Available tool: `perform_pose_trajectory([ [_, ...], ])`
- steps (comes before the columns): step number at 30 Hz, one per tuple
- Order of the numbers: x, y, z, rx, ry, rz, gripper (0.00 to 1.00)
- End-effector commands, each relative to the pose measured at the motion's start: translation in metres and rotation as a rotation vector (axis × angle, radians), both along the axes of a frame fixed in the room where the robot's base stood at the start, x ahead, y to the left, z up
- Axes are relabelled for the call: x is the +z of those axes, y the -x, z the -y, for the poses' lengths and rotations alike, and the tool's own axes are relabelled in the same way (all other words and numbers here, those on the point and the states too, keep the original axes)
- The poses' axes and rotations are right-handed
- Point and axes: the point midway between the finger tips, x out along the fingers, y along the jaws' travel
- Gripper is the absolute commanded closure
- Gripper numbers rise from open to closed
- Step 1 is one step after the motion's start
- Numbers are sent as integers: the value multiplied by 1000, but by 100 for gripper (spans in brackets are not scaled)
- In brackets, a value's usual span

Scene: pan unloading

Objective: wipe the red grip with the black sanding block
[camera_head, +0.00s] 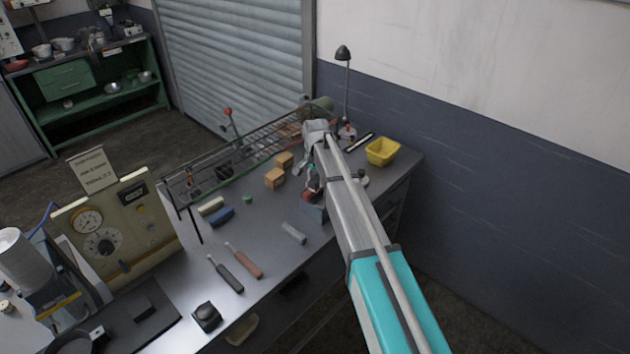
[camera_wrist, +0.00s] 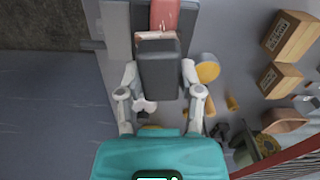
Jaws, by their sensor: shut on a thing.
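My gripper (camera_wrist: 159,72) is shut on the black sanding block (camera_wrist: 158,70), one finger on each side of it. The red grip (camera_wrist: 165,13) shows at the top of the wrist view, on a grey body, just beyond the block's far edge. A pale brown strip shows at that edge. I cannot tell whether block and grip touch. In the head view my arm covers most of the gripper (camera_head: 311,178). A small red patch (camera_head: 308,195) shows beside the arm above a blue-grey box; the block is not clear there.
A yellow bin (camera_head: 382,152) and a lamp (camera_head: 344,75) stand at the bench's far right. Cardboard boxes (camera_head: 275,179) and a wire rack (camera_head: 240,150) are left of my arm. A blue block (camera_head: 222,217), a grey bar (camera_head: 293,233) and handled tools (camera_head: 228,277) lie nearer.

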Motion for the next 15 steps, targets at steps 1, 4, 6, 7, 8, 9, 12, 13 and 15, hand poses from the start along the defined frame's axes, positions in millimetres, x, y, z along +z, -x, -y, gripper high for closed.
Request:
perform_pose_trajectory([
  [1, -1, -3, 2, -1, 0, 0, 91],
  [4, -1, -8, 6, -2, 0, 0, 91],
  [6, -1, -12, 9, -1, 0, 0, 91],
  [7, -2, -13, 10, -1, 0, 0, 91],
  [8, -2, -15, 11, -1, 0, 0, 91],
  [9, -2, -17, 13, -1, 0, 0, 91],
  [12, -2, -21, 16, 0, 0, 0, 91],
  [13, -2, -22, 17, 0, 0, 0, 91],
  [15, -3, -24, 19, 0, 0, 0, 91],
])
